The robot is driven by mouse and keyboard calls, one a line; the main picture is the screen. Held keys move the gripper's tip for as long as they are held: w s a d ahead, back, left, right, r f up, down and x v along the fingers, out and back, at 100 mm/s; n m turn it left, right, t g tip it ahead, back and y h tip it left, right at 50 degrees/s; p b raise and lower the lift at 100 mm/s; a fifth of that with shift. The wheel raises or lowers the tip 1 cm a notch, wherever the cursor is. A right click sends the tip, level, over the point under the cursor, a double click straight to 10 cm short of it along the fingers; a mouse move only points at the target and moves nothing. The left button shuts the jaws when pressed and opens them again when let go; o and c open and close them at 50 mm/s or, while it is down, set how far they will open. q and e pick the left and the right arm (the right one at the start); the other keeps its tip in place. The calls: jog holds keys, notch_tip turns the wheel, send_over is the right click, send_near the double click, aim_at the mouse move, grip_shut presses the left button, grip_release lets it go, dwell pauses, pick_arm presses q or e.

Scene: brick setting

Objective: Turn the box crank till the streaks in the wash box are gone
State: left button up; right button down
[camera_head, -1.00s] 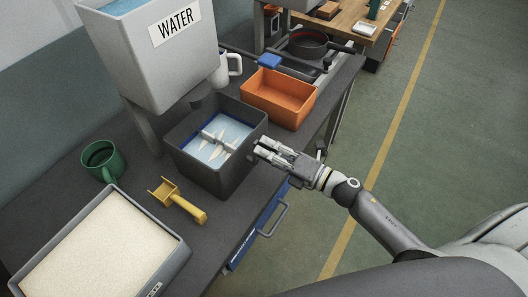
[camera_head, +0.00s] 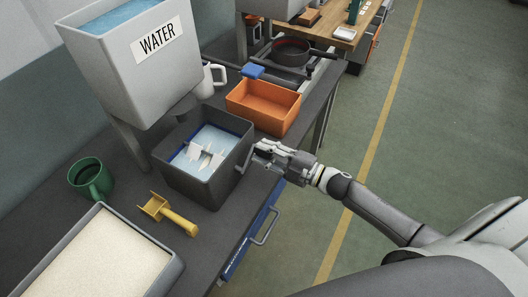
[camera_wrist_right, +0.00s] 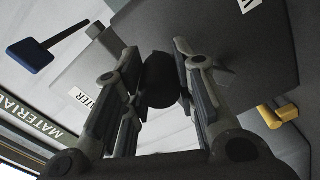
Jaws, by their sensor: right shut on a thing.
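The dark grey wash box (camera_head: 176,184) stands on the bench, with pale blue water (camera_head: 222,137) and a white bladed paddle (camera_head: 204,158) inside. I cannot make out streaks clearly at this size. My right gripper (camera_head: 256,152) is at the box's right wall, shut on the crank's dark round knob. In the right wrist view, the crank knob (camera_wrist_right: 162,80) sits between the two fingers of my right gripper (camera_wrist_right: 162,85). The crank arm (camera_head: 243,162) is partly hidden by the fingers. My left gripper is not in view.
A grey WATER tank (camera_head: 130,75) stands above and behind the box. A blue drawer front with a handle (camera_head: 265,226) is below the bench edge.

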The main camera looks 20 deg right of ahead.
jog(key=shift+w+d+f+m, duration=0.15)
jog(key=shift+f+m, duration=0.1)
jog(key=shift+m, duration=0.15)
jog(key=c, duration=1.1)
grip_release()
jog(key=v, duration=1.2)
